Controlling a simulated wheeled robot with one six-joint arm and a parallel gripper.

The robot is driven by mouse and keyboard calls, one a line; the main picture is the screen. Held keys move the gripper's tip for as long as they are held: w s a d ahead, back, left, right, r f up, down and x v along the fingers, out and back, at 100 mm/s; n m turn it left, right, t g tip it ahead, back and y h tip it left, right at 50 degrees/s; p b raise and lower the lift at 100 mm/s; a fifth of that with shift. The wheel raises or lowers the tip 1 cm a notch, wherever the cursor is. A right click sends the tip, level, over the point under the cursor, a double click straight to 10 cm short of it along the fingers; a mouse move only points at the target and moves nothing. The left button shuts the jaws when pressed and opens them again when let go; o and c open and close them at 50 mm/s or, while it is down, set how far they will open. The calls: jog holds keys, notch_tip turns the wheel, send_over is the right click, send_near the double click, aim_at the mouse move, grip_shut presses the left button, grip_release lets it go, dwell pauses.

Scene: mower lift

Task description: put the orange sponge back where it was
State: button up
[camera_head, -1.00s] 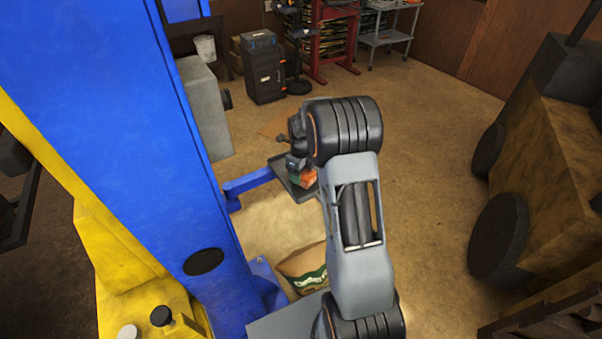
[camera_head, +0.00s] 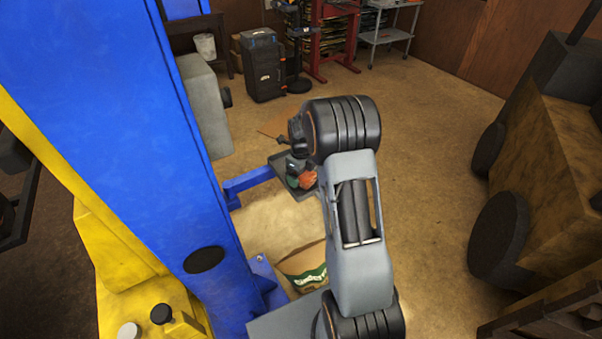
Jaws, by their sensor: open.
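An orange thing (camera_head: 308,177), which looks like the sponge, shows small at the dark tray (camera_head: 304,197) that sits at the end of a blue arm of the lift. A green thing (camera_head: 292,181) is just left of it. My gripper (camera_head: 296,164) shows only as a small dark and grey shape right above the tray, partly hidden by my own arm. It is open. The fingertips are too small to make out, and I cannot tell whether they touch the orange thing. The right part of the tray is hidden behind my arm.
A blue lift column (camera_head: 130,120) with a yellow base (camera_head: 150,290) stands close at left. A printed sack (camera_head: 303,268) lies on the floor by it. A dark toolbox (camera_head: 263,65) stands at the back. A large wheeled machine (camera_head: 555,170) is at right. Floor between is clear.

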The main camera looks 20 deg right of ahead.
notch_tip(320, 180, up, 12)
jog(key=b, duration=0.1)
jog(key=s+a+r+n+t, duration=0.2)
jog(key=s+a+r+n, duration=0.45)
jog(key=s+n, duration=0.4)
jog(key=s+a+n+t, duration=0.2)
jog(key=s+a+n, duration=0.2)
jog(key=s+n, duration=0.7)
jog(key=shift+s+f+n+t, duration=0.3)
jog(key=shift+s+f+n, duration=0.05)
jog(key=shift+n, duration=4)
jog(key=shift+a, duration=0.1)
